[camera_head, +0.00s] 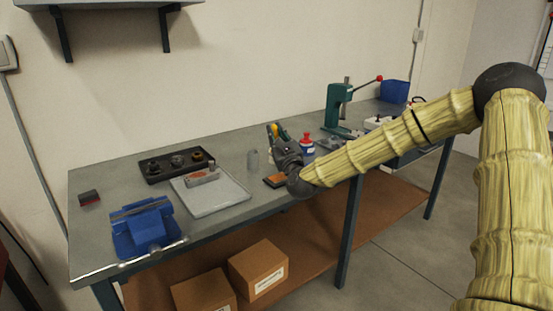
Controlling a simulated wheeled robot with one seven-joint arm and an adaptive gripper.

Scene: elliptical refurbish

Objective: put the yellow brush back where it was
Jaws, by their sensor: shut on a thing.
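My gripper (278,134) is above the middle of the workbench, its dark fingers pointing up and away from me. It is shut on a small yellow thing, which I take to be the yellow brush (282,130); only a little of it shows between and behind the fingers. The brush's bristles and lower end cannot be made out. My wrist hides part of the bench below it.
Left are a grey tray (222,199), a black tray (150,178) and a blue vise (146,228). A green press (335,108) stands behind right.

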